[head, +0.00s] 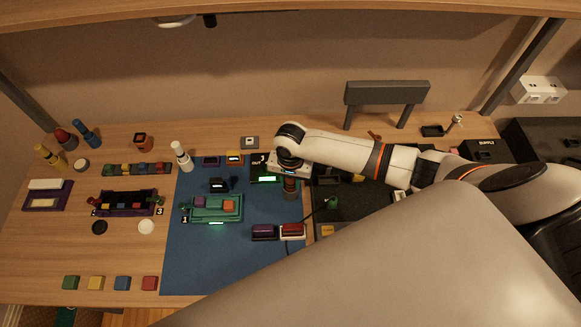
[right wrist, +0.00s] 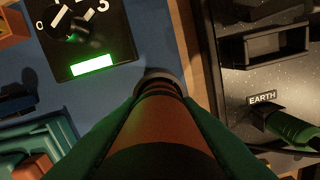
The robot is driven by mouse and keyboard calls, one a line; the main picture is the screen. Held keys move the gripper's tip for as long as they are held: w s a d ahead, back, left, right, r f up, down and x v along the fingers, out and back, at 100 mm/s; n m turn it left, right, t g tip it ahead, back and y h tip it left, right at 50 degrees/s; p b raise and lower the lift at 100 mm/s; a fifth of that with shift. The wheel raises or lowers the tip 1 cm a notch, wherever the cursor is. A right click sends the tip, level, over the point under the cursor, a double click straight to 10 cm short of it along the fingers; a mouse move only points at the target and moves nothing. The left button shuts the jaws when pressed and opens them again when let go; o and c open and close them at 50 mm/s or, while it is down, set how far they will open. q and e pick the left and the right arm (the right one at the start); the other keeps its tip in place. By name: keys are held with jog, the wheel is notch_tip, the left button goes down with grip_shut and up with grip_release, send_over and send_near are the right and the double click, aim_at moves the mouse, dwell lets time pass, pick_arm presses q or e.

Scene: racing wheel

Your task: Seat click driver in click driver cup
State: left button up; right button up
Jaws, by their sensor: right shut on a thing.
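My right gripper (head: 290,176) points down over the blue mat, just right of the black unit with the green display. It is shut on the click driver, a dark cylinder with orange-red bands (head: 290,187). In the right wrist view the click driver (right wrist: 160,115) runs away from the camera between my fingers (right wrist: 160,100). A grey round rim (right wrist: 165,76) shows at its far end; this looks like the click driver cup, but I cannot tell how deep the driver sits in it. My left gripper is not in view.
The black display unit (head: 266,179) stands close left of the gripper. A green tray with blocks (head: 216,217) is further left. A dark panel marked EARTH (right wrist: 260,80) with a green plug (right wrist: 292,128) is close right.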

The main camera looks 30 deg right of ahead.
jog(key=o, duration=1.2)
jog(key=shift+c, duration=0.2)
notch_tip(320, 180, up, 12)
jog(key=shift+f+b, duration=0.1)
jog(key=shift+b, duration=0.7)
